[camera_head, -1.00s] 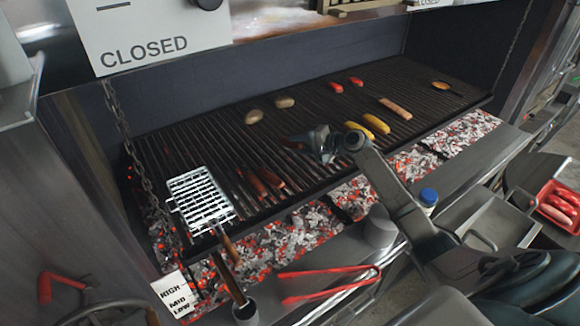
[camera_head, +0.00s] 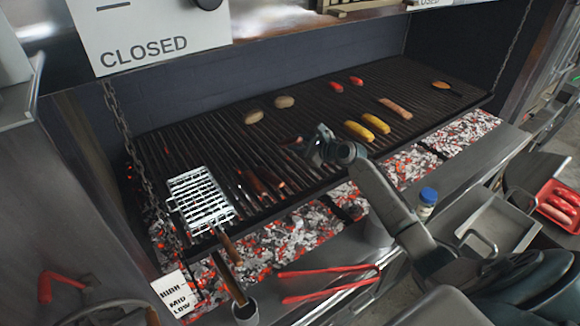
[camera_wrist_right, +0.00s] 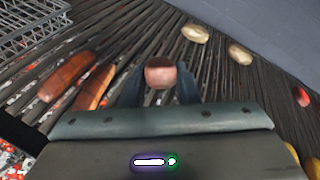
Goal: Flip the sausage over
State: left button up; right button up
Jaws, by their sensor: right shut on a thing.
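Two browned sausages (camera_head: 258,182) lie on the grate to the left, also seen in the right wrist view (camera_wrist_right: 68,76). A paler sausage (camera_head: 395,108) lies at the right. My left gripper is not in view.
A wire grill basket (camera_head: 200,203) lies at the grate's left front. Two potatoes (camera_head: 284,102), yellow corn cobs (camera_head: 360,131) and red items (camera_head: 336,87) lie on the grate. Red tongs (camera_head: 325,271), a blue-capped bottle (camera_head: 428,198) and a red tray (camera_head: 553,207) are in front.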

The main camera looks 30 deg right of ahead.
jog(key=m+h, duration=0.1)
jog(key=m, duration=0.3)
jog(key=m+h, duration=0.1)
jog(key=m, duration=0.1)
jog(key=shift+a+r+h, duration=0.2)
jog(key=shift+a+h, duration=0.05)
jog(key=shift+h, duration=0.05)
jog(key=shift+w+f+m, duration=0.1)
jog(key=shift+m, duration=0.6)
jog(key=f, duration=0.1)
jog(key=w+f, duration=0.1)
jog(key=f, duration=0.1)
jog(key=f+b, duration=0.1)
jog(key=f, duration=0.1)
jog(key=shift+w+a+f, duration=0.1)
jog(key=shift+w+f, duration=0.1)
jog(key=shift+w, duration=0.2)
jog(key=o, duration=0.4)
jog(key=shift+s, duration=0.1)
jog(key=shift+o, duration=0.8)
jog(key=o, duration=0.6)
jog(key=shift+c, duration=0.2)
